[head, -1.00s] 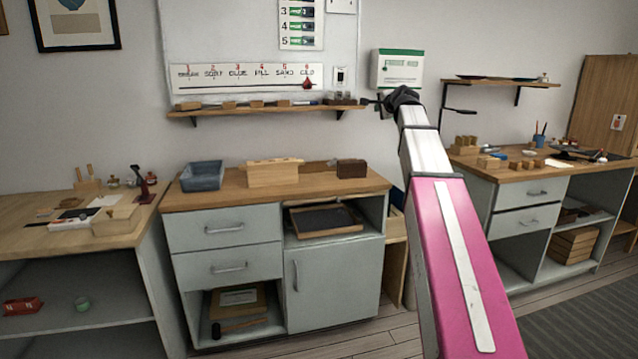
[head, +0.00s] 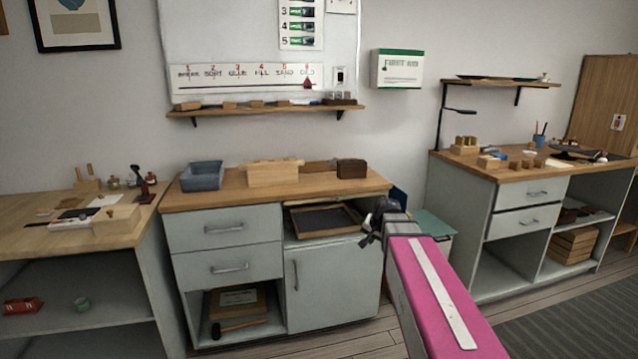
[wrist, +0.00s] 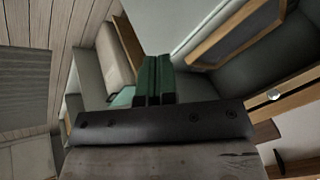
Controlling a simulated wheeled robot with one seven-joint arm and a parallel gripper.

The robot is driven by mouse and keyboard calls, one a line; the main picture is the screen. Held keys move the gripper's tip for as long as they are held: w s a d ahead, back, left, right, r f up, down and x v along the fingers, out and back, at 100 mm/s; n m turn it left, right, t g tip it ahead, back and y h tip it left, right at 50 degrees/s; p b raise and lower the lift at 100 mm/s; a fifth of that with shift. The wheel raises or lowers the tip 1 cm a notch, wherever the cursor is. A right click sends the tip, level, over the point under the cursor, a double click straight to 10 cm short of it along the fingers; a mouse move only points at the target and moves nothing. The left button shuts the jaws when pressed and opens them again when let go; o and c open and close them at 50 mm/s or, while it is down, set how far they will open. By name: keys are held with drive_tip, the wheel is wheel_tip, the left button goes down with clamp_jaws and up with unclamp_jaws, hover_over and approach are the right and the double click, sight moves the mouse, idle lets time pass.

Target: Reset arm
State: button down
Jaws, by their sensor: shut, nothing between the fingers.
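My gripper (head: 368,238) is a dark shape at the end of my pink and silver arm, in front of the right side of the middle grey cabinet (head: 335,285). It is lowered beside the cabinet's open shelf, below the wooden top. In the wrist view the two dark green fingers (wrist: 154,78) are together with nothing between them. My arm rises from the bottom right and hides part of the cabinet's right edge and the floor.
A teal-topped box (head: 432,224) stands just right of my gripper. The middle cabinet top bears a blue bin (head: 202,176), a wooden box (head: 273,172) and a dark brown block (head: 351,168). A right workbench (head: 500,172) and striped rug (head: 580,318) lie beyond my arm.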

drive_tip(key=s+f+n+g+h, duration=0.2)
drive_tip(key=s+f+n+g, duration=0.3)
drive_tip(key=s+f, duration=1.1)
drive_tip(key=s, duration=0.3)
drive_tip(key=shift+s, duration=0.4)
drive_tip(key=shift+d+f, duration=0.1)
